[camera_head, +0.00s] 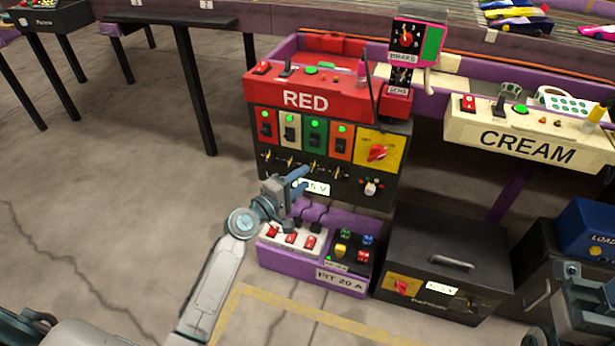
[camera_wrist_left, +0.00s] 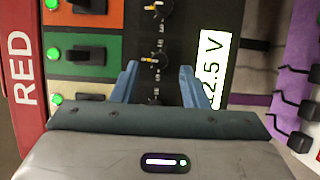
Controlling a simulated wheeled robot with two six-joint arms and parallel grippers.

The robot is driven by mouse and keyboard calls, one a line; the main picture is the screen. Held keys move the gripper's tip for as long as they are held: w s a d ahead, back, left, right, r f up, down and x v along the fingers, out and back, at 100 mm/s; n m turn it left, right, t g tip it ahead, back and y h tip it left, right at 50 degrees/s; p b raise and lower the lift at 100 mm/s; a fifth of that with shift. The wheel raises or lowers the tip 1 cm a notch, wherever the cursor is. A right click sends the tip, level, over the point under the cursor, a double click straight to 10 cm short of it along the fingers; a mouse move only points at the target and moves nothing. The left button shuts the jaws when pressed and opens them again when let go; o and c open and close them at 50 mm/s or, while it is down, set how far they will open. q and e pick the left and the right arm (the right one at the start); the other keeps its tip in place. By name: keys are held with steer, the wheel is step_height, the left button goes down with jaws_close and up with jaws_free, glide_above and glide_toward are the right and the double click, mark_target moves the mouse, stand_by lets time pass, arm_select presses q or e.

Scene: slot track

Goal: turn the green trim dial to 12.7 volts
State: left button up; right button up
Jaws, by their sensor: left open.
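The green trim dial (camera_head: 315,167) is a small black knob with a yellow pointer, third in the row under the switches on the RED station. In the left wrist view the green trim dial (camera_wrist_left: 153,61) lines up with the green switch panel and lies between my fingertips, with a gap on each side. My left gripper (camera_head: 302,177) is open at the panel; it also shows in the left wrist view (camera_wrist_left: 158,70). The white voltage display (camera_wrist_left: 208,62) reads "2.5 V", its start hidden by a finger. My right gripper (camera_head: 573,272) is at the lower right, its jaws unclear.
Neighbouring trim dials sit close on both sides, one above (camera_wrist_left: 158,9) in the left wrist view. The green switch (camera_wrist_left: 84,55) and a yellow panel with a red knob (camera_head: 377,153) are near. A purple tray (camera_head: 290,272) with red switches stands below.

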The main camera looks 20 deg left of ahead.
mark_target(313, 170)
arm_select(q)
steer(key=shift+x, duration=1.35)
jaws_close()
steer(key=shift+r, duration=0.1)
